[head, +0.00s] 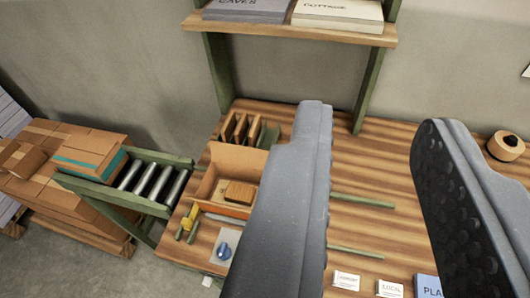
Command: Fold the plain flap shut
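An open tan carton (232,160) sits on the wooden bench, left of my gripper's left finger. A small brown block (240,193) lies inside it. A tan panel stands at the carton's back, and an orange-edged strip (223,210) runs along its front. I cannot tell which part is the plain flap. The left finger hides the carton's right side.
A roller conveyor (150,182) and stacked cardboard (70,160) stand at the left. Upright brown pieces (240,128) stand behind the carton. A shelf (290,29) rises at the back. Yellow and blue small items lie in front of the carton; labelled cards (346,280) lie at the bench front.

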